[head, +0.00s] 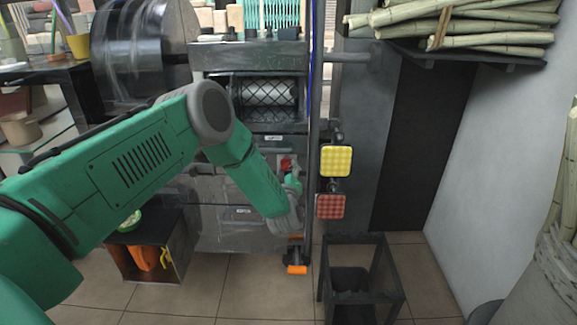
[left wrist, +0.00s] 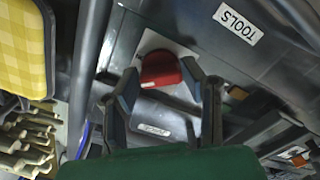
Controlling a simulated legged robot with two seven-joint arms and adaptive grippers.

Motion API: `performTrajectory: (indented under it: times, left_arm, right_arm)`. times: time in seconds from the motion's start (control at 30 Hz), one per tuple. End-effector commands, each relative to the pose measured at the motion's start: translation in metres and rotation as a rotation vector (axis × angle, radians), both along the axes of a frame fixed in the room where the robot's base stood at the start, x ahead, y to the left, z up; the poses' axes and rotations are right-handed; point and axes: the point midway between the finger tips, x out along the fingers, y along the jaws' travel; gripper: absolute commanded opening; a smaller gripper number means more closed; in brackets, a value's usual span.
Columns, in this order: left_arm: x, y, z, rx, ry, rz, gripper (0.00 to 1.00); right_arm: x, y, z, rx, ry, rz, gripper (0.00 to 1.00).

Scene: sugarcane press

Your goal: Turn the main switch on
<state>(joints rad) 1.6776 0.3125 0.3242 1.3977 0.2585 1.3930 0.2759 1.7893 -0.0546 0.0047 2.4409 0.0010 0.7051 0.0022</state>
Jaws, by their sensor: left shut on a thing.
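The main switch (left wrist: 160,68) is a red knob on a white plate on the grey press panel, seen in the left wrist view. In the head view the red switch (head: 286,163) shows just above the end of my left arm. My left gripper (left wrist: 160,78) has one dark finger on each side of the red knob and is shut on it. In the head view my left gripper (head: 290,176) is small and partly hidden by its own wrist. The knob's exact turn angle is hard to tell. My right gripper is in neither view.
A yellow checked pad (head: 336,161) and a red checked pad (head: 330,206) hang on the post right of the switch. A black stand (head: 361,240) is on the floor below. Sugarcane stalks (head: 470,25) lie on a shelf at upper right. The press roller (head: 268,93) is above the switch.

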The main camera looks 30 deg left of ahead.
Motion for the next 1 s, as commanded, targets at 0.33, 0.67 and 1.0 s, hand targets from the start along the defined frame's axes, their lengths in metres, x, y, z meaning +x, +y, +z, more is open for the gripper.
performTrajectory:
  times: [0.33,0.67,1.0]
  left_arm:
    - [0.001,0.005,0.006,0.284,0.161,0.012,0.08]
    - [0.001,0.005,0.007,0.490,0.286,0.012,0.08]
    - [0.002,0.005,0.008,0.592,0.346,0.012,0.08]
  right_arm:
    - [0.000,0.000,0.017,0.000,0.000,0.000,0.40]
    - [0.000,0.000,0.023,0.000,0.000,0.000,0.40]
    - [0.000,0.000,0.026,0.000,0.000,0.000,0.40]
